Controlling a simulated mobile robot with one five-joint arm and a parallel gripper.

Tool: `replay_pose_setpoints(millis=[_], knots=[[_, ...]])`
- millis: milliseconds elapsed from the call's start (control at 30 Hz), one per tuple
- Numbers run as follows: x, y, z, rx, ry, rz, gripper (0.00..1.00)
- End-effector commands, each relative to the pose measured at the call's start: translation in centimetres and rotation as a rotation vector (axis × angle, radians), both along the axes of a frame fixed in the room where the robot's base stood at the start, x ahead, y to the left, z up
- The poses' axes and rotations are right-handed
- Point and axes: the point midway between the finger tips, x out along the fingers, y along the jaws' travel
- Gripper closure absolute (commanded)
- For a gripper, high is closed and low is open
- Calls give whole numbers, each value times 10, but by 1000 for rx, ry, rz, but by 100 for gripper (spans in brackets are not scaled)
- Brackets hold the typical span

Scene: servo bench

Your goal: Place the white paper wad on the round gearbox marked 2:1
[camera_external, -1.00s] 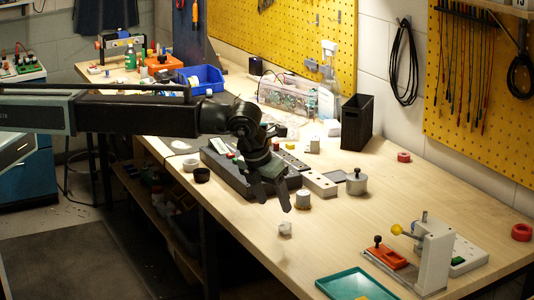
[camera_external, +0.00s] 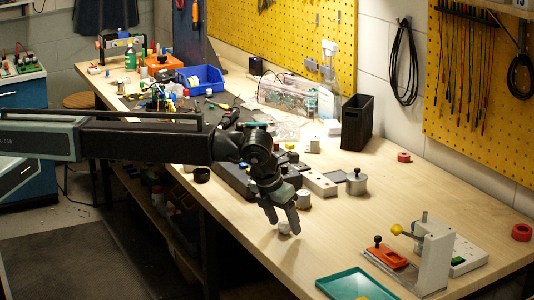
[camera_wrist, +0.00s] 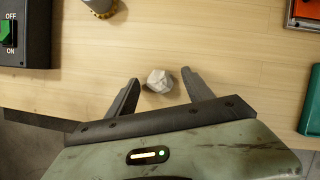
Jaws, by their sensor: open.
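The white paper wad (camera_wrist: 158,80) lies on the wooden bench between the fingertips of my gripper (camera_wrist: 160,76) in the wrist view. The fingers are spread, with a gap on each side of the wad. In the external view, my gripper (camera_external: 283,222) points down over the wad (camera_external: 284,228), partly covering it. A squat round grey piece with a dark knob (camera_external: 356,184) stands farther back. A small round piece (camera_external: 302,199) stands nearer, just behind my gripper; it shows cut off at the top of the wrist view (camera_wrist: 100,7). I cannot read a 2:1 mark on either.
A dark box with a green switch (camera_wrist: 24,35) is at upper left in the wrist view. A teal tray (camera_external: 355,284) and a white stand with a yellow knob (camera_external: 434,257) are at the right front. The bench's front edge runs close to my gripper.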

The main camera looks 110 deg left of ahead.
Motion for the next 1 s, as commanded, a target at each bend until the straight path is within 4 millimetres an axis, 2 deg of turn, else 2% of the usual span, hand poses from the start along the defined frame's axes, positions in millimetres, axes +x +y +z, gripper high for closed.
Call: replay_pose_setpoints(millis=[167, 300, 367, 400, 733, 1000], knots=[[0, 0, 2, 0, 0, 0, 40], [0, 0, 2, 0, 0, 0, 79], [0, 0, 2, 0, 0, 0, 96], [0, 0, 2, 0, 0, 0, 100], [0, 0, 6, 0, 0, 0, 100], [0, 0, 37, 0, 0, 0, 100]])
